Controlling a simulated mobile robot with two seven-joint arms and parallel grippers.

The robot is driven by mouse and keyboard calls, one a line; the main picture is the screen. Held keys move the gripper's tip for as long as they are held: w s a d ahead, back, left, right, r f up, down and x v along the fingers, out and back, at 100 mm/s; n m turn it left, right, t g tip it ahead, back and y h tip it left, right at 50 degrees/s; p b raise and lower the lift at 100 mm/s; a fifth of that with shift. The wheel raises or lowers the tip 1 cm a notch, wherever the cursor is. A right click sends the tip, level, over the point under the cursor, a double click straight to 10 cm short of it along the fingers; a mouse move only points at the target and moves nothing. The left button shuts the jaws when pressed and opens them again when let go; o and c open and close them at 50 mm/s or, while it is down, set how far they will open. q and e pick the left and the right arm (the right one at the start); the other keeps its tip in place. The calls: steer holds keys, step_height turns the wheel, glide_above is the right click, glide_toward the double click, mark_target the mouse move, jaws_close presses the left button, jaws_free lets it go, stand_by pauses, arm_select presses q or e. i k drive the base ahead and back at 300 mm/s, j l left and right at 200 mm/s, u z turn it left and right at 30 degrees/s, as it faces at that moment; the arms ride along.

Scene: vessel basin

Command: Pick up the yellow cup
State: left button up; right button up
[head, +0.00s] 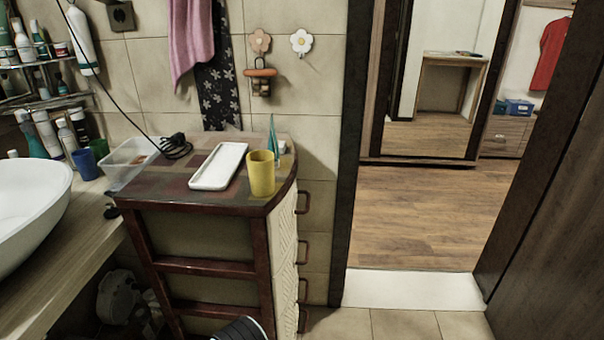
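The yellow cup (261,173) stands upright near the front right corner of the top of a small drawer cabinet (225,198). A white rectangular tray (218,167) lies just left of the cup, with a small gap or edge contact that I cannot tell apart. A teal pointed item (273,140) stands behind the cup, partly hidden by it. Neither of my grippers shows in the head view.
A clear plastic bin (128,160) and a black coiled cable (175,146) lie at the cabinet top's left and back. A blue cup (86,164) and a white basin (30,205) are on the left counter. A doorway with wooden floor (430,215) opens at right.

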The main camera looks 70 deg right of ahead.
mark_target(260, 164)
steer(key=l+z, duration=0.1)
steer(key=z, duration=2)
